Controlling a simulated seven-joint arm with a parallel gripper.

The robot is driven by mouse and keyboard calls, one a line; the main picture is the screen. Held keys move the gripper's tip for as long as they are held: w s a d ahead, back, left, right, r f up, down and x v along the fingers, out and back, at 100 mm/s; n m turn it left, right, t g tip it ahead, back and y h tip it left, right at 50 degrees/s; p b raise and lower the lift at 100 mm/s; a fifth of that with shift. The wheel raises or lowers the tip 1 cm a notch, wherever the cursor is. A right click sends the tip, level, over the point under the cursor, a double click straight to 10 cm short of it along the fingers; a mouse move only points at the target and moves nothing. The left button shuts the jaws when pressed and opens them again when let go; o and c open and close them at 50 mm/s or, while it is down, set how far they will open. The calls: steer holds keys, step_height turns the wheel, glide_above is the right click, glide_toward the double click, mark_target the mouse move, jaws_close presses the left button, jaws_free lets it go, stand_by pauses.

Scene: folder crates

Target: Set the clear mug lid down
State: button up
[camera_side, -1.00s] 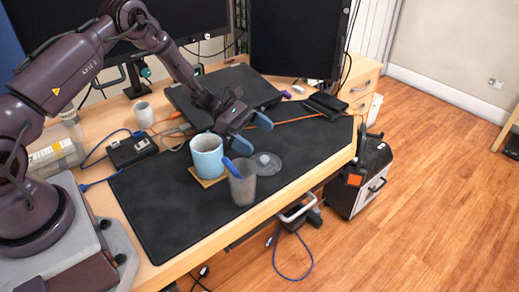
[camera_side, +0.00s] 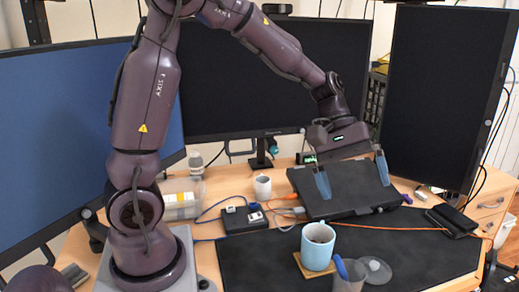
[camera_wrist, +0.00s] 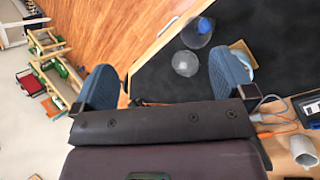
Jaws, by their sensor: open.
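The clear mug lid (camera_side: 377,271) is a round translucent disc with a small knob. It lies flat on the black desk mat, right of the clear cup, and also shows in the wrist view (camera_wrist: 186,63). The light blue mug (camera_side: 318,250) stands upright on a cork coaster (camera_side: 303,266). In the wrist view the mug (camera_wrist: 243,61) is partly hidden by a finger. My gripper (camera_side: 352,177) is open and empty, raised above the back of the desk by the laptop. Its blue fingers stand wide apart in the wrist view (camera_wrist: 165,80), clear of lid and mug.
A clear cup (camera_side: 349,279) holding something blue stands beside the lid. A closed laptop (camera_side: 345,200) lies behind the mat (camera_side: 262,255). A white mug (camera_side: 262,187), a black box (camera_side: 243,220) and cables lie left. The mat's right part is clear.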

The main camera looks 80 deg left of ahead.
steer(key=s+a+r+m+t+y, duration=0.1)
steer(key=s+r+m+t+y, duration=0.1)
steer(key=s+m, duration=0.3)
steer(key=s+a+r+m+t+y, duration=0.1)
steer(key=s+r+m+y, duration=0.3)
steer(key=s, duration=0.7)
steer(key=shift+s+r+m+t+y, duration=0.3)
steer(key=shift+r+m+t, duration=0.1)
steer(key=shift+m+t, duration=0.3)
